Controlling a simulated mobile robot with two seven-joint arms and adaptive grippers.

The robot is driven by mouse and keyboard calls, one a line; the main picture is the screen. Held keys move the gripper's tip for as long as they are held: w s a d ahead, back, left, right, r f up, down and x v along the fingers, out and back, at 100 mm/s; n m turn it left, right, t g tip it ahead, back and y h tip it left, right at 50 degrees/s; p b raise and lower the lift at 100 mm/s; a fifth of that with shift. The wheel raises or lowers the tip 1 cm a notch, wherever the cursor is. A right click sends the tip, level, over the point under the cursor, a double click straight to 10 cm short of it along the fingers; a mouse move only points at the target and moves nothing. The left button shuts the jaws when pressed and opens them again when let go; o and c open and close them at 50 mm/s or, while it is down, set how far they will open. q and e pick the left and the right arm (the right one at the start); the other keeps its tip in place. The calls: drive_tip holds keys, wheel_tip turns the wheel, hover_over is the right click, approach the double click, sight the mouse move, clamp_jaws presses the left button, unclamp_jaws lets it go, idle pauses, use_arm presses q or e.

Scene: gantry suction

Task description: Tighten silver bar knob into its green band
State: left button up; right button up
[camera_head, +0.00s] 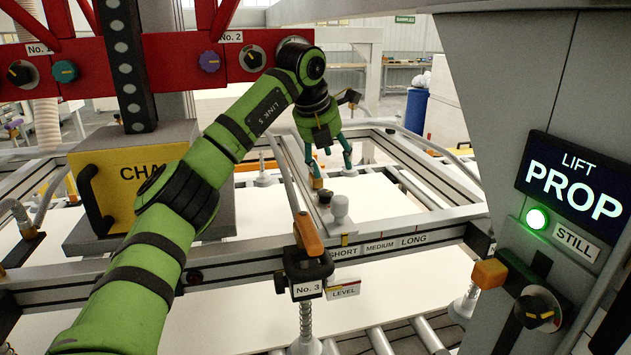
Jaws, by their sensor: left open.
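My left gripper (331,162) hangs from the green arm, fingers pointing down and spread apart, above the frame's inner rail. Nothing shows clearly between the fingers. A small orange piece (317,183) and a dark piece (325,196) lie just below the left fingertip; whether it touches them I cannot tell. A pale, round-topped knob (340,208) stands on the rail in front of the gripper. I cannot tell whether it is the silver bar knob, and no green band is readable. Dial knobs on the red beam include a dark one (252,58) by No. 2. My right gripper is not in view.
The No. 3 clamp (307,265) with an orange lever (307,235) sits on the front rail, beside a SHORT, MEDIUM, LONG scale (381,245). A grey column with a LIFT PROP sign (573,187) and lit green lamp (537,218) stands right. A yellow box (125,172) is left.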

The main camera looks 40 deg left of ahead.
sight(325, 192)
use_arm(q)
drive_tip(key=shift+s+a+f+g+y+p, duration=0.15)
drive_tip(key=shift+s+f+g+y+p, duration=0.3)
drive_tip(key=shift+s+f, duration=0.6)
drive_tip(key=w+f, duration=0.1)
drive_tip(key=a+f+p, duration=0.1)
drive_tip(key=f, duration=0.1)
drive_tip(key=w+a+f+p, duration=0.1)
drive_tip(key=f, duration=0.1)
drive_tip(key=shift+w, duration=0.3)
drive_tip(key=shift+w+d+f, duration=0.15)
drive_tip(key=shift+f, duration=0.15)
drive_tip(key=shift+d+f+p, duration=0.15)
drive_tip(key=shift+p, duration=0.15)
drive_tip(key=shift+d, duration=0.1)
drive_tip(key=shift+c, duration=0.8)
drive_tip(key=c, duration=0.9)
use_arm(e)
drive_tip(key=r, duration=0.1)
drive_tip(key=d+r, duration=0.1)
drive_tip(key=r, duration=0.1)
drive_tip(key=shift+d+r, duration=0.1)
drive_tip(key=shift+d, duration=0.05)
